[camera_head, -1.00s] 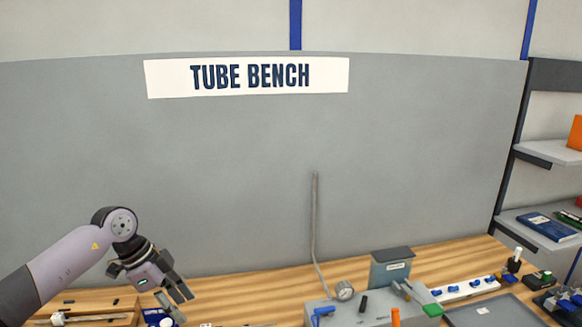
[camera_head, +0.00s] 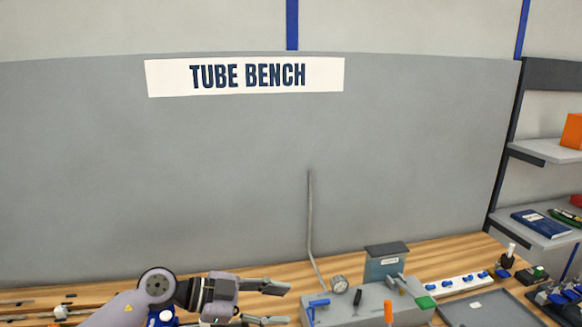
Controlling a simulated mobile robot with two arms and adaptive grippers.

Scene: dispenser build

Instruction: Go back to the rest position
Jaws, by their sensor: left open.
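My left arm comes in at the bottom left, and my left gripper (camera_head: 268,303) points to the right, low over the bench. Its two fingers are spread apart, one above the other, with nothing seen between them. It is to the left of the grey test box and apart from it. My right gripper is not in view.
The grey box (camera_head: 345,302) with a gauge (camera_head: 340,284) and blue and orange handles stands on the wooden bench (camera_head: 450,252). A white strip with blue parts (camera_head: 460,285) and a dark tray (camera_head: 487,312) lie right. Shelves (camera_head: 545,150) stand at far right. The TUBE BENCH panel is behind.

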